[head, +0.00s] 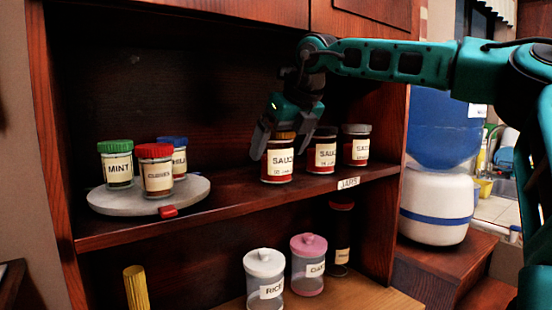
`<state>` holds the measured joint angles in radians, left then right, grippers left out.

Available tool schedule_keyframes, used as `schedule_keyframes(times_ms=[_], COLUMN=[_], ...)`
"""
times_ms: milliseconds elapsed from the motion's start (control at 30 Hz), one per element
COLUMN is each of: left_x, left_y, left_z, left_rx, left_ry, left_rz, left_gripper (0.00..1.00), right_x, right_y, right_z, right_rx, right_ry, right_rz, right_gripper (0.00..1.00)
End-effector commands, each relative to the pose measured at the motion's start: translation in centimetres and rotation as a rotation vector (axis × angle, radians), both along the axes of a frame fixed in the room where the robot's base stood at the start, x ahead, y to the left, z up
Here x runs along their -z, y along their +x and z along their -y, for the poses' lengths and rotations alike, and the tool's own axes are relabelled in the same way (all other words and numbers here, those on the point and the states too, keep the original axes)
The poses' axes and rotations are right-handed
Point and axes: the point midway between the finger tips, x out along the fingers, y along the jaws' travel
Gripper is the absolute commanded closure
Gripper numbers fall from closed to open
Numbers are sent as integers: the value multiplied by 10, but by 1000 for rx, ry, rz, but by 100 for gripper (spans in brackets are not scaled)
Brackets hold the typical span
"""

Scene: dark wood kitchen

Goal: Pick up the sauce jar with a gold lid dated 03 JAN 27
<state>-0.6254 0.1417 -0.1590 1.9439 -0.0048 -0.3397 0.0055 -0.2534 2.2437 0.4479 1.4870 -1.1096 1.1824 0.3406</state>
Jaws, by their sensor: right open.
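Three sauce jars with red contents and cream labels stand in a row on the shelf at right. The left jar (278,163) has a gold lid (285,135), partly hidden by my gripper. The date under its "SAUCE" label is too small to read surely. The middle jar (321,153) has a dark lid, and the right jar (357,146) has a grey lid. My right gripper (285,130) is open, pointing down over the gold-lidded jar, with its fingers at either side of the lid. Whether they touch it I cannot tell. My left gripper is not in view.
A round grey turntable (112,202) at left bears green-, red- and blue-lidded jars. A "JARS" tag (348,183) marks the shelf edge. Below stand white-lidded (264,275) and pink-lidded (308,268) canisters, a dark bottle (341,245) and a yellow cylinder (137,288). The shelf between turntable and sauces is clear.

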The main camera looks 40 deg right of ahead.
Motion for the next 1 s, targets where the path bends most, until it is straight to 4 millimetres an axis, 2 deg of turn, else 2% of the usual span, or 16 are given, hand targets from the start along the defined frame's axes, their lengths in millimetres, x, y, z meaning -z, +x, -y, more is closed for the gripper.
schedule_keyframes(times_ms=[233, 900, 1000], left_x=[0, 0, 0], left_y=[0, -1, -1], left_z=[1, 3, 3], left_rx=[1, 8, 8], left_ry=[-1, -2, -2], left_rz=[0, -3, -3], left_gripper=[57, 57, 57], right_x=[1, 1, 0], right_y=[0, 0, 0], right_z=[0, 0, 0], right_rx=[0, 2, 1], right_ry=[0, -1, -1], right_rz=[1, -1, 3], right_gripper=[3, 67, 68])
